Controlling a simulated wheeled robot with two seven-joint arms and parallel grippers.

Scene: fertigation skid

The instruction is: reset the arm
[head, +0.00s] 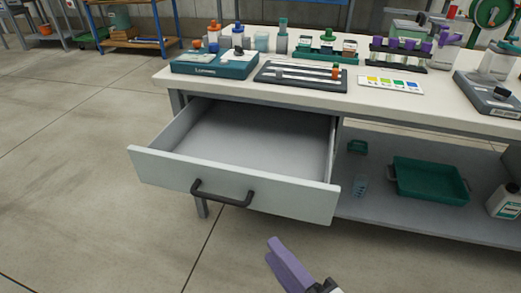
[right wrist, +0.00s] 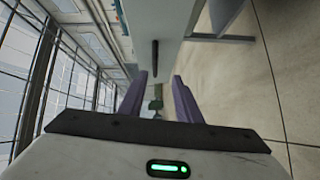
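My right gripper (head: 286,264) is at the bottom of the head view, in front of and below the open drawer (head: 255,197), and apart from it. Its purple fingers also show in the right wrist view (right wrist: 160,98), spread with a clear gap and nothing held between them. The grey drawer is pulled out from the bench and looks empty inside. Its dark bar handle (head: 221,196) is free of any gripper; it also shows ahead of the fingers in the right wrist view (right wrist: 155,55). My left gripper is not in view.
The bench top (head: 310,95) holds a teal case (head: 215,66), a dark tray (head: 300,76), a colour card (head: 390,85) and a rack with purple caps (head: 400,52). A green tray (head: 430,182) and a white bottle (head: 504,202) stand on the lower shelf. Floor at left is clear.

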